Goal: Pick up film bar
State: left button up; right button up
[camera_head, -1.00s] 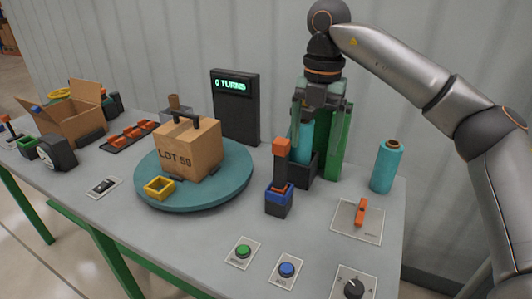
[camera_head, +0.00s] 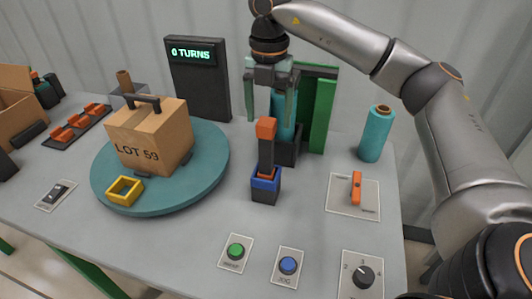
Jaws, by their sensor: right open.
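The film bar (camera_head: 267,148) appears to be the dark upright bar with an orange top block. It stands upright in a blue and black holder (camera_head: 265,188) right of the turntable. My right gripper (camera_head: 270,115) points down with its fingers apart and nothing between them that I can see held. In the picture its fingertips are just above and to either side of the bar's orange top; the exact depth gap is unclear. A teal film roll (camera_head: 285,118) in a dark stand shows behind the fingers, partly hidden. My left gripper is not in view.
A teal turntable (camera_head: 210,165) carries a "LOT 59" carton (camera_head: 150,140) and a yellow square holder (camera_head: 125,190). A green post (camera_head: 320,115) stands behind the gripper, a spare teal roll (camera_head: 376,135) to the right. Buttons, a lever plate and a dial line the front. A display (camera_head: 196,80) reads "0 TURNS".

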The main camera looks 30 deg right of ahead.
aim_at(266, 134)
jog(key=f, duration=0.2)
jog(key=f+p, duration=0.1)
jog(key=f, duration=0.2)
jog(key=shift+w+a+f, duration=0.1)
jog(key=shift+a+f, duration=0.1)
jog(key=shift+f, duration=0.15)
grip_shut()
dwell(0.4)
jog(key=shift+r, duration=0.1)
dwell(0.7)
